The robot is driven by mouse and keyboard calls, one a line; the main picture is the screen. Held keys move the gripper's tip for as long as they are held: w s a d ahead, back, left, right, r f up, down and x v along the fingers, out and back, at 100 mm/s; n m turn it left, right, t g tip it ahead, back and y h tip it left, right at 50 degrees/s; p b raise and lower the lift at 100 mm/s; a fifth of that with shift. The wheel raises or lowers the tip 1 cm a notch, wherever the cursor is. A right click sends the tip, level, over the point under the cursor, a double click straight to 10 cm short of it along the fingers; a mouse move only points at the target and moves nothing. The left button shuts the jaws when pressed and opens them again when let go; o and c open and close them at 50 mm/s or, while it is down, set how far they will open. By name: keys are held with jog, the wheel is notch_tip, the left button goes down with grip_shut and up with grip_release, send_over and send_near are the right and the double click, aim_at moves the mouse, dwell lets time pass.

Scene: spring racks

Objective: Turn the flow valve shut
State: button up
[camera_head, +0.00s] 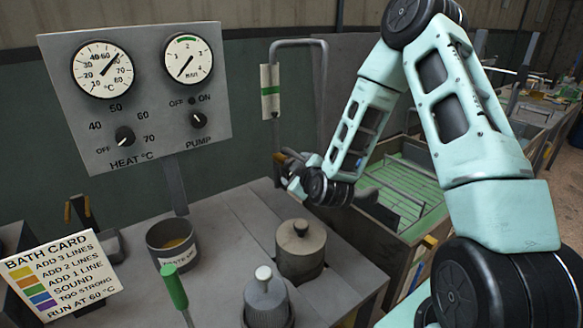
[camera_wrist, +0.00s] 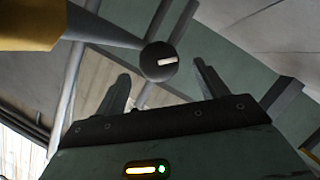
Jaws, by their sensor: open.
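The flow valve appears to be the dark round knob (camera_wrist: 152,66) with a short white mark, on a grey pipe in the wrist view. The white mark lies nearly level, tilted slightly up to the right. My gripper (camera_wrist: 161,70) is open, with one finger on each side of the knob. Gaps show between the knob and both fingers, and I cannot tell how far off it is in depth. In the head view my gripper (camera_head: 286,172) is by the bent pipe (camera_head: 322,100) at the tank, and the knob cannot be made out clearly there.
A panel (camera_head: 75,120) with two gauges and heat and pump knobs stands at left. A lidded pot (camera_head: 301,262), a tin (camera_head: 170,240), a green-handled tool (camera_head: 174,288) and a bath card (camera_head: 62,275) are on the bench. The green tank (camera_head: 400,190) lies under my arm.

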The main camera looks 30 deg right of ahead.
jog(key=shift+p+x, duration=0.3)
jog(key=shift+x, duration=1.8)
jog(key=shift+c, duration=0.3)
jog(key=c, duration=0.9)
jog(key=shift+d+m+y+b, duration=0.1)
jog(key=shift+m+y+b, duration=0.35)
jog(key=shift+m+y, duration=0.85)
jog(key=shift+m+h, duration=0.3)
jog(key=o, duration=1)
jog(key=shift+c, duration=0.2)
jog(key=shift+d+r, duration=0.1)
jog(key=shift+d, duration=0.1)
